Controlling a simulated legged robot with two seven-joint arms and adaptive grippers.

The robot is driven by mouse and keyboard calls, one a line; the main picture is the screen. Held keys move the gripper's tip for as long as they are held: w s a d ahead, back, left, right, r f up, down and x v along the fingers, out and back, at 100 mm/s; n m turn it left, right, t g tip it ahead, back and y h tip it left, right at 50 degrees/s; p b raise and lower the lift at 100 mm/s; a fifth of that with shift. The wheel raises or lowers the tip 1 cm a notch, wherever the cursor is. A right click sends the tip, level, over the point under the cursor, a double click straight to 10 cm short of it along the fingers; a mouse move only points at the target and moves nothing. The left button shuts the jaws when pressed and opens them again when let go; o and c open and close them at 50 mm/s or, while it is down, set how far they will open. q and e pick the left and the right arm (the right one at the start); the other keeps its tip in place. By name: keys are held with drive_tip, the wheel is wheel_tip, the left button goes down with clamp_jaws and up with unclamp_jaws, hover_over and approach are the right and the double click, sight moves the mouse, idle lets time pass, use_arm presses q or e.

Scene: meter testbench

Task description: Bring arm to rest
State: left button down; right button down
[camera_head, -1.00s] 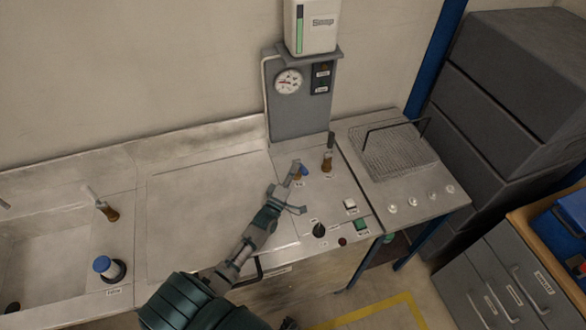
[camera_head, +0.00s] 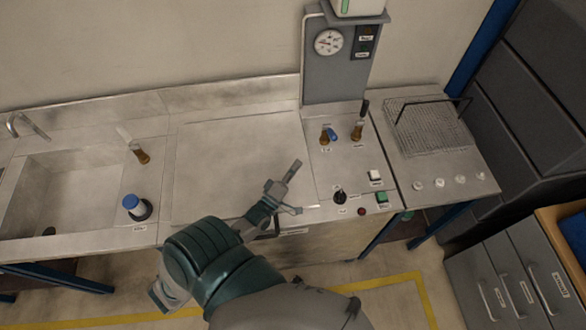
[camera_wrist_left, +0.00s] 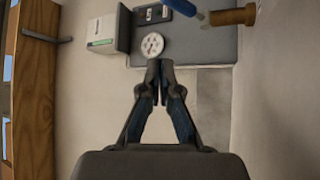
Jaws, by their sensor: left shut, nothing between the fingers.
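My left arm comes in from the bottom of the head view. My left gripper (camera_head: 293,171) hangs over the front right part of the metal bench (camera_head: 220,165), apart from the blue-handled valve (camera_head: 331,133) behind it. In the left wrist view the two fingertips (camera_wrist_left: 160,66) meet with nothing between them. The gripper is shut and empty. My right gripper does not show in either view.
A control panel with a black knob (camera_head: 340,197), a green switch (camera_head: 382,197) and a red button (camera_head: 361,211) lies right of the gripper. A gauge (camera_head: 328,42) stands behind. A wire rack (camera_head: 428,125) is at right, a sink (camera_head: 70,195) at left. The bench's middle is clear.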

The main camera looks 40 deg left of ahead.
use_arm(q)
drive_tip(key=shift+s+a, duration=0.1)
drive_tip(key=shift+s, duration=0.5)
drive_tip(key=shift+r, duration=0.1)
drive_tip(key=shift+d, duration=0.35)
